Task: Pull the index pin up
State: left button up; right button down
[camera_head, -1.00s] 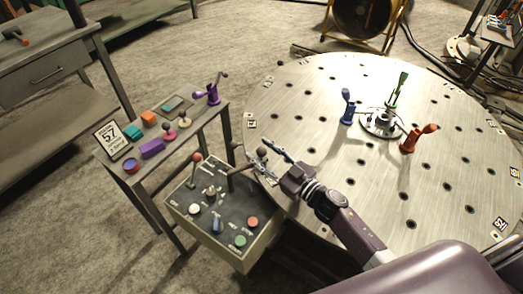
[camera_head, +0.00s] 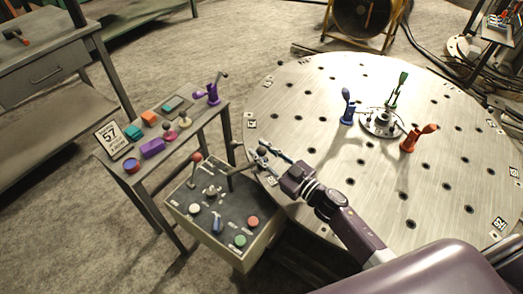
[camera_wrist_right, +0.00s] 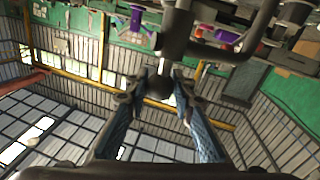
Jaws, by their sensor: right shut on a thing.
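The index pin shows as a dark ball knob (camera_wrist_right: 158,87) below a dark cylindrical piece in the right wrist view. In the head view its knob (camera_head: 262,150) is by the left rim of the round table, above the control box. My right gripper (camera_head: 266,156) comes from the lower right and is shut on the knob. In the right wrist view its blue-padded fingers (camera_wrist_right: 160,92) lie on either side of the knob. The lower part of the pin is hard to make out. My left gripper is not in view.
The round table (camera_head: 325,125) with many holes carries blue, green and orange handled clamps around its hub. A control box (camera_head: 255,250) with levers and buttons stands beside it. A narrow bench (camera_head: 190,132) with coloured parts and a sign (camera_head: 113,138) is at left.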

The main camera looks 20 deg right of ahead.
aim_at(262, 148)
notch_tip(262, 148, up, 3)
jog(key=p, duration=0.3)
jog(key=shift+r, duration=0.2)
jog(key=shift+w, duration=0.1)
jog(key=c, duration=1.7)
grip_release()
jog(key=shift+o, duration=0.4)
jog(key=shift+f, duration=0.1)
